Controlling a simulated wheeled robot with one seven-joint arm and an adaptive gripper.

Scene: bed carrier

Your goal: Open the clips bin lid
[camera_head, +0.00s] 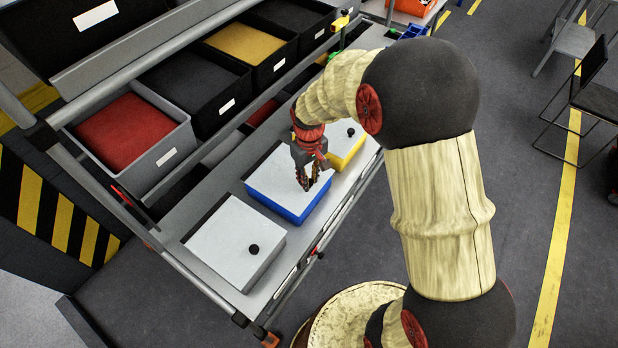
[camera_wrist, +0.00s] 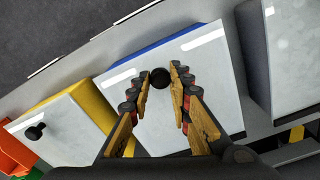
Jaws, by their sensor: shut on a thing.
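A blue bin (camera_head: 292,212) with a light grey lid (camera_head: 273,175) stands in the middle of a row of three lidded bins on the cart. The lid lies flat on the bin. My gripper (camera_head: 308,184) points down over this lid and is shut on its black knob (camera_wrist: 160,77). The fingertips sit on both sides of the knob in the wrist view. The gripper hides the knob in the head view. No label shows which bin holds clips.
A grey bin (camera_head: 235,242) with a black knob stands at the left, and a yellow bin (camera_head: 350,157) at the right, both lidded and close by. Open bins, one with red contents (camera_head: 124,132), stand on the shelf behind.

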